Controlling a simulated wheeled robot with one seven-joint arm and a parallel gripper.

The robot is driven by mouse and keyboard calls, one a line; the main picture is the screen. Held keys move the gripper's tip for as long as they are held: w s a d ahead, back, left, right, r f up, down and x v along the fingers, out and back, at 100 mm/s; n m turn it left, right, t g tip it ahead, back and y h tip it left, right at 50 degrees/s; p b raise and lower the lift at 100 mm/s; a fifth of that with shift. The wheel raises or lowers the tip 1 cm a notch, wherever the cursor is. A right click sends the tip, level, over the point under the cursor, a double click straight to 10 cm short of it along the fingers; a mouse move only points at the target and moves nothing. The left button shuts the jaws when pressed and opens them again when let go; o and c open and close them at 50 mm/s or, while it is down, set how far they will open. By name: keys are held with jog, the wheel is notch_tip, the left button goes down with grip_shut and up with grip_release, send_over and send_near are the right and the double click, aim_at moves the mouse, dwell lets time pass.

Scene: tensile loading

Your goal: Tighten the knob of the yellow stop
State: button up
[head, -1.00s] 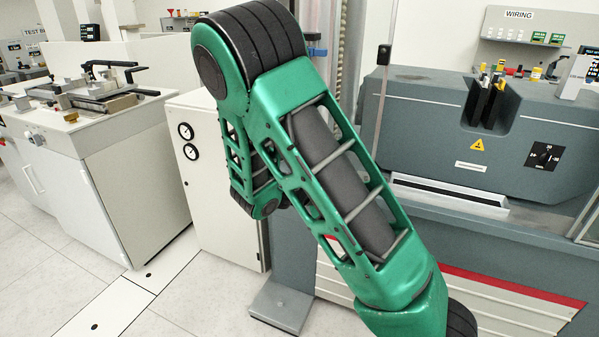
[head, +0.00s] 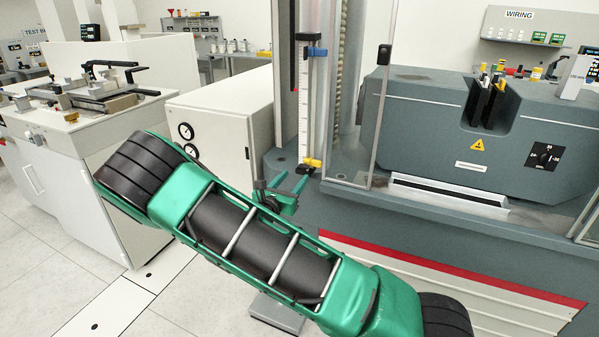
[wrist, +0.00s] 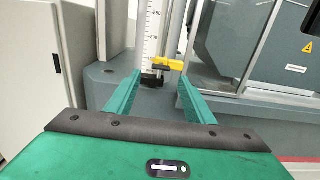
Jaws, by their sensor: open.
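The yellow stop (head: 312,163) sits low on the white vertical scale (head: 305,100) of the machine. It also shows in the wrist view (wrist: 168,64), with a dark part below it at the foot of the scale. Which part is its knob is too small to tell. My gripper (head: 290,187) is just below and left of the stop in the head view. In the wrist view my gripper (wrist: 158,90) has its two green fingers spread apart, with the stop ahead, beyond the tips and between them. Nothing is between the fingers.
A blue stop (head: 316,51) sits higher on the scale. A clear door panel (head: 376,120) stands right of the scale. A white cabinet (head: 225,125) with gauges is on the left. The grey machine base (head: 420,225) lies below the scale.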

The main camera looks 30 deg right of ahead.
aim_at(304, 165)
jog(key=x, duration=0.6)
jog(key=shift+w+d, duration=0.2)
jog(key=shift+d, duration=0.15)
jog(key=shift+c, duration=0.5)
jog(key=c, duration=0.9)
